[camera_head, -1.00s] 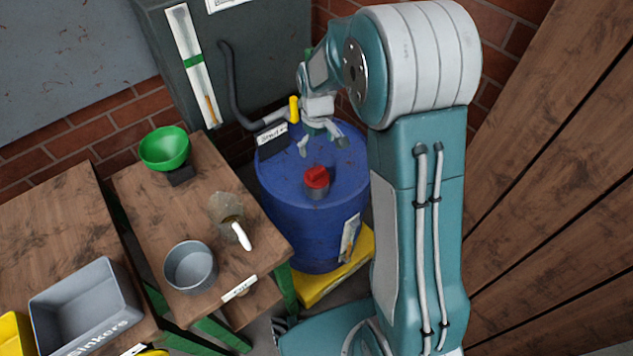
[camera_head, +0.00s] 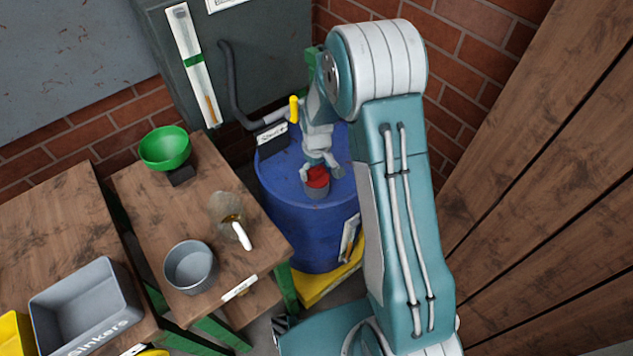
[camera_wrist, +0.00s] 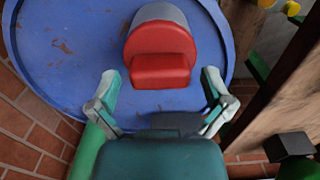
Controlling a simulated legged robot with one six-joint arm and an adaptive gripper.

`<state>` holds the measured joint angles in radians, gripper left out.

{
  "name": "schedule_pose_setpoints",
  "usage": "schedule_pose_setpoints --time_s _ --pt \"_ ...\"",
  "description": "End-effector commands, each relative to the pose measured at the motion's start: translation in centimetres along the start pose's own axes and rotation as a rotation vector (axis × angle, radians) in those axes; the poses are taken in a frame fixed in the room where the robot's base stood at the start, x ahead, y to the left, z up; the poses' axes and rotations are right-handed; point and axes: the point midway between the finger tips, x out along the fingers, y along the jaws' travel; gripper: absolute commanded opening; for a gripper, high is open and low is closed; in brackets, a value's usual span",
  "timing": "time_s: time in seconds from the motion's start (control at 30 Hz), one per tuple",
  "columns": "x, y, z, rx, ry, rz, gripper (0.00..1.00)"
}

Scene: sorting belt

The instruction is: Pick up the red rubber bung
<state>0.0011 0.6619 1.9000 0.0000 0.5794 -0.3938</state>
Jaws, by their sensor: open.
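The red rubber bung (camera_head: 317,178) sits in a short grey neck (camera_head: 317,192) on top of the blue drum (camera_head: 300,222). In the wrist view the bung (camera_wrist: 160,58) is upper centre, with the grey neck (camera_wrist: 160,13) behind it. My gripper (camera_head: 323,172) is right at the bung in the head view and partly covers it. In the wrist view my gripper (camera_wrist: 160,82) is open, one finger on each side just short of the bung, with nothing between the tips.
A yellow handle (camera_head: 294,109) and a dark labelled block (camera_head: 271,138) are at the drum's back left. The wooden table (camera_head: 205,225) on the left holds a green bowl (camera_head: 166,148), a grey pot (camera_head: 190,267) and a white-handled item (camera_head: 242,236).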

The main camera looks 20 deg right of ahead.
Motion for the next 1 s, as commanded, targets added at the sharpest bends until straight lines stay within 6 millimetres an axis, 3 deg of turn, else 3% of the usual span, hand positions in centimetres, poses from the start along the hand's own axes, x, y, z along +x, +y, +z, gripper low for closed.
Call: schedule_pose_setpoints --time_s 0.07,0.27,0.3,0.67,1.0 --pt "0.0 0.0 0.0 0.0 0.0 0.0 1.0" --pt "0.0 0.0 0.0 0.0 0.0 0.0 0.15" --pt "0.0 0.0 0.0 0.0 0.0 0.0 0.1" --pt "-0.5 0.0 -0.1 0.0 0.0 0.0 0.09" --pt "-7.2 0.1 -0.1 0.0 0.005 0.002 0.09"
